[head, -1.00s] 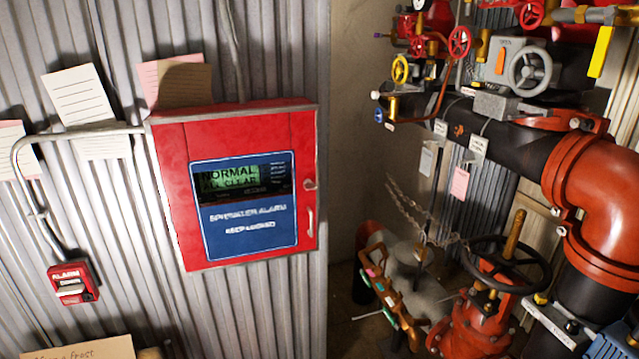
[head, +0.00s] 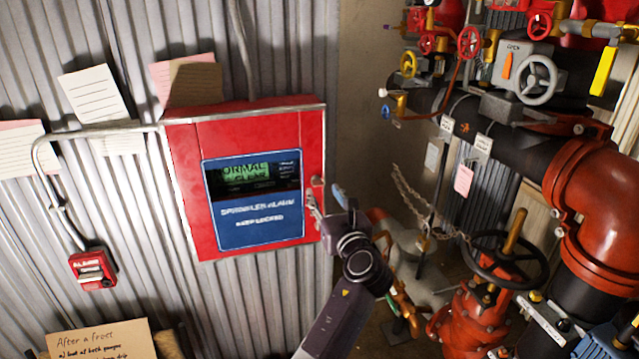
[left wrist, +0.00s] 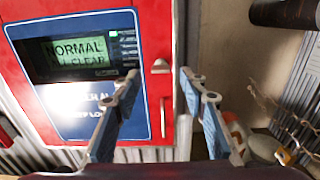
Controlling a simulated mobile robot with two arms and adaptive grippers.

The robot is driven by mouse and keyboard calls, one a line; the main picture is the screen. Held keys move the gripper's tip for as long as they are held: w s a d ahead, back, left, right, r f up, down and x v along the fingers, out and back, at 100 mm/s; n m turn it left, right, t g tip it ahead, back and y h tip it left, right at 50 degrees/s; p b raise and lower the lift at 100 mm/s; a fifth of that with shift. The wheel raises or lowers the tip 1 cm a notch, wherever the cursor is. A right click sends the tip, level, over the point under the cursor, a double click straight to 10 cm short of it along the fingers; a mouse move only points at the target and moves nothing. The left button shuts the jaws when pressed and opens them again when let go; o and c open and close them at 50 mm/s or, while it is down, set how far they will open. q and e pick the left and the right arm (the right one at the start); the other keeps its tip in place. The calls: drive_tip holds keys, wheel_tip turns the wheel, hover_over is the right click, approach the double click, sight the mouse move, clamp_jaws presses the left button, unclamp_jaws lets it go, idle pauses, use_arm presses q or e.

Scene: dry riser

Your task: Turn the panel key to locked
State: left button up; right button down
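The red alarm panel (head: 182,180) hangs on the corrugated wall, its door closed. Its blue plate reads "SPRINKLER ALARM KEEP LOCKED" under a green screen. The small panel key (head: 317,182) is at the right edge of the front, above a door handle partly hidden by my gripper. My left gripper (head: 325,196) is open at that edge. In the left wrist view, its fingers stand apart on either side of the key (left wrist: 160,66), with the door handle (left wrist: 163,118) lower down. I cannot tell how close the fingertips are to the key. My right gripper is not in view.
Red and black pipes with valves and handwheels (head: 505,258) fill the right side. A chain (head: 412,200) hangs between the panel and the pipes. A small red alarm box (head: 92,270) and paper notes are on the wall at left.

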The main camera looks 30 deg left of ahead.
sight(319, 186)
use_arm(q)
drive_tip(key=p+x, duration=0.1)
drive_tip(key=x, duration=0.4)
drive_tip(key=shift+w+f, duration=0.1)
clamp_jaws()
